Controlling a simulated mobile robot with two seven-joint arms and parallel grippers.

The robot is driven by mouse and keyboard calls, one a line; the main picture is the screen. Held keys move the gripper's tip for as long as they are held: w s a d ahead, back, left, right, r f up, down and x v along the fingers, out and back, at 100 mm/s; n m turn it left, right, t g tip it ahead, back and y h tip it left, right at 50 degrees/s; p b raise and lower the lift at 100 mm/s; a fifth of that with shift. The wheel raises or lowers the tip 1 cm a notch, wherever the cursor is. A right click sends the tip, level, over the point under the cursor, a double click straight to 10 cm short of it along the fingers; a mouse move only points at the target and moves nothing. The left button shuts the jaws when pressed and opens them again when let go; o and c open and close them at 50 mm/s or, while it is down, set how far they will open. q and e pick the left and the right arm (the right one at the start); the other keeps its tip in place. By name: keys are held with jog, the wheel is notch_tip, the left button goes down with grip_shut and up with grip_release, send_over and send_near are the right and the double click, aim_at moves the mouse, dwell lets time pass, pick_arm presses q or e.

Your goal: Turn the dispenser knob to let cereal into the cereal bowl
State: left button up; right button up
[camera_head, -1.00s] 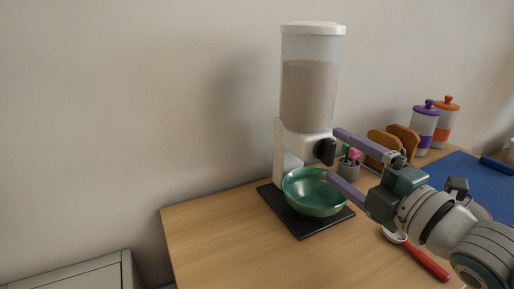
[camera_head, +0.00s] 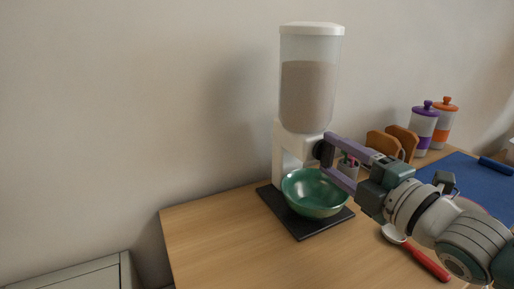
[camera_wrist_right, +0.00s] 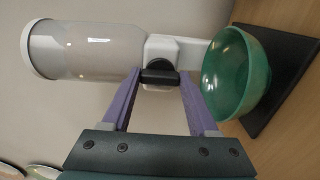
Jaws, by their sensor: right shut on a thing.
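The cereal dispenser (camera_head: 308,95) is a clear cylinder with a white lid and white stand, partly filled with beige cereal. Its dark knob (camera_head: 319,151) faces my right gripper. The green cereal bowl (camera_head: 315,193) sits under the spout on a black base (camera_head: 301,228); no cereal is visible in the part I see. My right gripper (camera_head: 328,158) has its purple fingers shut on the knob. In the right wrist view the fingertips (camera_wrist_right: 160,78) close on both sides of the knob's black bar (camera_wrist_right: 159,77). My left gripper is not in view.
A red-handled spoon (camera_head: 427,262) lies below the arm. A blue mat (camera_head: 455,178) is at right. The table's front left is clear.

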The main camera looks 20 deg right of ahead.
jog(key=c, duration=0.4)
jog(key=shift+m, duration=0.4)
jog(key=m+p, duration=0.1)
jog(key=m, duration=0.3)
jog(key=m+p, duration=0.1)
jog(key=m, duration=0.5)
jog(key=shift+m, duration=0.4)
jog(key=m, duration=0.6)
jog(key=shift+p, duration=0.3)
jog(key=m, duration=0.4)
jog(key=shift+m, duration=1.1)
